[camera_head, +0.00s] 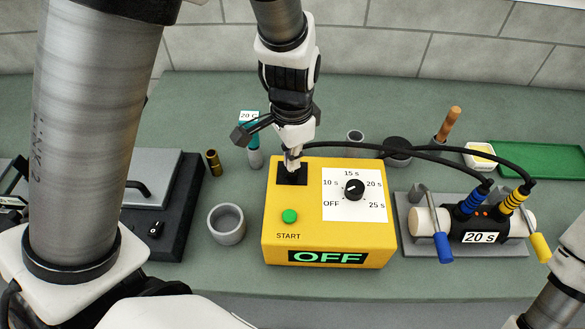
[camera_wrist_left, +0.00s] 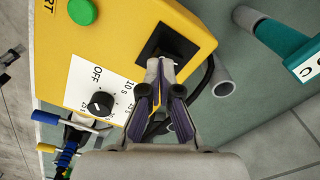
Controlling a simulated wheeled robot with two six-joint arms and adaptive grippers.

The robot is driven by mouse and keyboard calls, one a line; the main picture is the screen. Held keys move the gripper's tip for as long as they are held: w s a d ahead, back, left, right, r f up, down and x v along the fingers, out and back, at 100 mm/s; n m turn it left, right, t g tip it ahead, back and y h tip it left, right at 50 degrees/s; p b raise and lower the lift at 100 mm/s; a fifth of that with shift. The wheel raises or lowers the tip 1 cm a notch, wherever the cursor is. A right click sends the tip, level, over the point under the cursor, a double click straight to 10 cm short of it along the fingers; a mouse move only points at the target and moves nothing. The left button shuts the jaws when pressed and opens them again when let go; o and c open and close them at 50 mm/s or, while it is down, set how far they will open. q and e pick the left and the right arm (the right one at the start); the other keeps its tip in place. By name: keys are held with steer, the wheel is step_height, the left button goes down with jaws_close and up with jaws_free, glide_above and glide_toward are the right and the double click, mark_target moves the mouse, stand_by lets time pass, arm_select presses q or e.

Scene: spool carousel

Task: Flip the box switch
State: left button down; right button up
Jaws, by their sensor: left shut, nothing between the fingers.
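The yellow box (camera_head: 310,231) stands on the green bench in the middle of the head view; its front display reads OFF. Its switch sits in a black square recess (camera_head: 283,181) at the top left, and the recess also shows in the left wrist view (camera_wrist_left: 172,40). My left gripper (camera_head: 292,166) is shut and empty, its fingertips at the recess. The fingertips show in the left wrist view (camera_wrist_left: 160,70) at the recess edge; the switch lever is mostly hidden, and I cannot tell whether they touch it. My right gripper is not in view.
The box has a dial (camera_head: 354,188) and a green START button (camera_head: 289,216). A grey cup (camera_head: 227,225) stands left of it. A clamped cylinder labelled 20 S (camera_head: 432,222) is at right, with black cables running to the box. A labelled teal-capped tube (camera_head: 254,152) stands behind.

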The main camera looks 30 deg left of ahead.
mark_target(292, 172)
arm_select(q)
steer(key=shift+f+b, duration=0.8)
steer(key=shift+f, duration=0.3)
stand_by(0.3)
step_height(292, 172, up, 7)
steer(key=p, duration=0.6)
steer(key=shift+r+p, duration=0.15)
steer(key=shift+p, duration=0.15)
